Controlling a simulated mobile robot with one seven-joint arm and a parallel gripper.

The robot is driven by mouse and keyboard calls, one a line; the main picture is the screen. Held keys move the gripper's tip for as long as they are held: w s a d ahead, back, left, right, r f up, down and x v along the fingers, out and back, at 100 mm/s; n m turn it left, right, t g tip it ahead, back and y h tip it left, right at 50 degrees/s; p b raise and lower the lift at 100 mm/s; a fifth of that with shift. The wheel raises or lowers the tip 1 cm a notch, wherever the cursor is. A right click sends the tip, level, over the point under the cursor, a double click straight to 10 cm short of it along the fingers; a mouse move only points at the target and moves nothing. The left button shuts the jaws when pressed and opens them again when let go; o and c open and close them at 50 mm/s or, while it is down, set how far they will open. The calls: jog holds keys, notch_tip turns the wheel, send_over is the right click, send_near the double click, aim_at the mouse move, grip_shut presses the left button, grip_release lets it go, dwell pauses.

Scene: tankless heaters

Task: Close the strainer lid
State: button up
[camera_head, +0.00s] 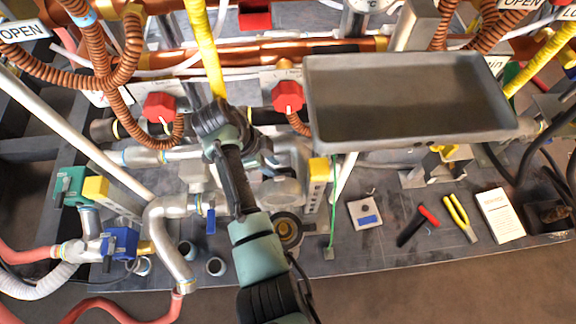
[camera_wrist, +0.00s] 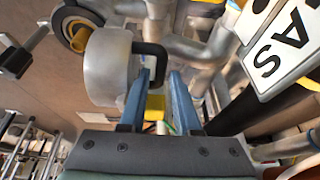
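The strainer lid (camera_wrist: 108,68) is a round grey cap with a black handle (camera_wrist: 151,48), standing open beside the strainer mouth. The strainer mouth (camera_wrist: 80,32) is a dark ring with a yellow part inside; it also shows in the head view (camera_head: 287,231), just below the pale round lid (camera_head: 281,191). My gripper (camera_wrist: 160,73) has its two blue fingers apart, with the handle's free end between or just in front of the tips. Contact with the handle cannot be told. In the head view my arm hides most of the gripper.
Grey pipes (camera_head: 165,215) and a blue valve (camera_head: 119,243) stand left of the strainer. A yellow-topped block (camera_head: 318,170) is close on the right. A grey tray (camera_head: 405,95) overhangs the right side. Pliers (camera_head: 460,217) and a booklet (camera_head: 499,215) lie on the bench. A GAS sign (camera_wrist: 285,50) is near the wrist.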

jog(key=shift+d+f, duration=0.15)
jog(key=shift+f, duration=0.3)
grip_shut()
dwell(1.2)
